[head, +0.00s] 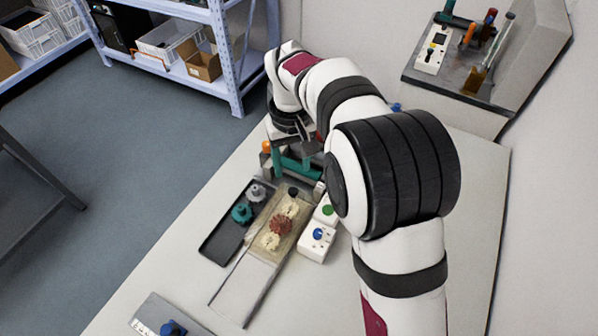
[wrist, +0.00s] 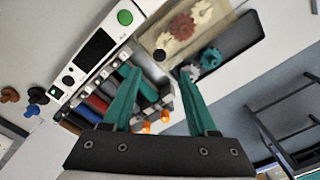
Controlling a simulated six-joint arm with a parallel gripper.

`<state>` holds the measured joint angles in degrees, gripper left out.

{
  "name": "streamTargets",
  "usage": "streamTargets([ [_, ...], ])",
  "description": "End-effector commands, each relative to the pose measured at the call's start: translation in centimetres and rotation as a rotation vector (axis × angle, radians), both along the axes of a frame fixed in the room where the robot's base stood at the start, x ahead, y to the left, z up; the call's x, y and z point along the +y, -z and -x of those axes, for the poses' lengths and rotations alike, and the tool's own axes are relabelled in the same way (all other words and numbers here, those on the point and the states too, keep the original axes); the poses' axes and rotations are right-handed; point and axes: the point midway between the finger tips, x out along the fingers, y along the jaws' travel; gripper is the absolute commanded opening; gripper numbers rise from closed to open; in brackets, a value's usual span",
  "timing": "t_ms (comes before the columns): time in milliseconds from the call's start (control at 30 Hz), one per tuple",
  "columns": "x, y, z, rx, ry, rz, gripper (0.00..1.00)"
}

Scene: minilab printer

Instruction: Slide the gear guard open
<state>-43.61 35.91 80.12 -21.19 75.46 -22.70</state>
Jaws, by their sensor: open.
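The gear guard (head: 273,241) is a clear, yellowish cover over a red-brown gear and cream gears on a long plate in the head view. A small black knob (head: 293,192) stands at its far end. In the wrist view the guard (wrist: 154,39) is at the top centre, and its black knob (wrist: 159,55) shows just beyond my fingertips. In the head view my gripper (head: 291,166) is just past the knob end, partly hidden by my arm.
A black tray (head: 220,246) with a teal gear and a grey gear lies left of the guard. White boxes with a green button (head: 327,210) and a blue knob (head: 318,234) stand close on its right. In the wrist view, a rack of coloured items (wrist: 100,100) lies under my fingers.

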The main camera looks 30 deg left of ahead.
Motion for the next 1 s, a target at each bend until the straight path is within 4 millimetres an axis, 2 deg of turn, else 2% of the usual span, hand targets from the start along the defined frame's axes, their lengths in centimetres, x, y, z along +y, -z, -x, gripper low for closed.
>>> streamTargets([
  [100, -0.1, 3.5, 0.1, 0.004, 0.001, 0.003, 0.59],
  [300, -0.1, 7.2, 0.0, 0.001, 0.002, 0.000, 0.59],
  [467, -0.1, 8.2, 0.0, 0.001, 0.003, -0.001, 0.59],
  [700, -0.1, 8.2, 0.0, 0.001, 0.003, -0.001, 0.57],
  [1000, 0.0, 8.1, 0.0, 0.000, 0.003, -0.001, 0.03],
])
